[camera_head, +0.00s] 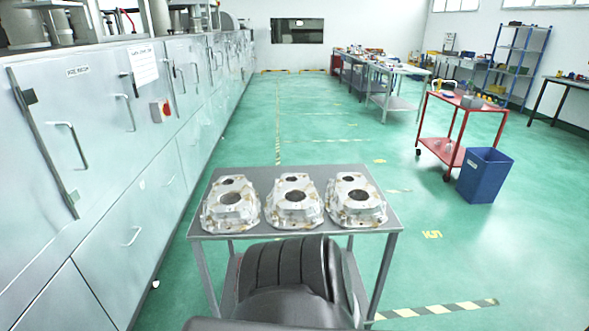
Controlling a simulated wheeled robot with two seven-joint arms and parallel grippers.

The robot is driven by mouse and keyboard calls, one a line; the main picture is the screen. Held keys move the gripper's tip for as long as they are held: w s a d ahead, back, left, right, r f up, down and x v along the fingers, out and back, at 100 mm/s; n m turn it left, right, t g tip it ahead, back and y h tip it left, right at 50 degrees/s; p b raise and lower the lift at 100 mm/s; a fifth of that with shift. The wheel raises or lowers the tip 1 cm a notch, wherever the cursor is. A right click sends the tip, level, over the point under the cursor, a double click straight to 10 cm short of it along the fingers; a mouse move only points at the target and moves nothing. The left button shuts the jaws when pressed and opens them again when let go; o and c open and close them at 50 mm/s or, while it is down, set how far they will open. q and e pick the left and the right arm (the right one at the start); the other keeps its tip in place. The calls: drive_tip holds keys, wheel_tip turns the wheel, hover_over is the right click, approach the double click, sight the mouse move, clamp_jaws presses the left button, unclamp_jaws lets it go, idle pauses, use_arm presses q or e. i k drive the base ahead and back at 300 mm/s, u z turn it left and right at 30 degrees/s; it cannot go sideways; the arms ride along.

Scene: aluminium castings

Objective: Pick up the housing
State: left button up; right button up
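Three silvery aluminium housings stand in a row on a small grey table (390,222). The left housing (216,214), the middle housing (282,212) and the right housing (344,211) each have a large round opening and a smaller hole behind it. They sit close together, with narrow gaps between them. Neither of my grippers is in view. A dark ribbed part, apparently of my own body, covers part of the table's front and the space below it.
A long row of grey cabinets (95,140) runs along the left, near the table. A blue bin (484,176) and a red cart (470,102) stand to the right. Workbenches (398,70) and a blue shelf rack (515,65) are farther back. Green floor beyond the table is clear.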

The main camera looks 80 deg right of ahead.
sight(231, 196)
drive_tip(key=z, duration=2.65)
drive_tip(key=k, duration=0.15)
drive_tip(key=z, duration=0.1)
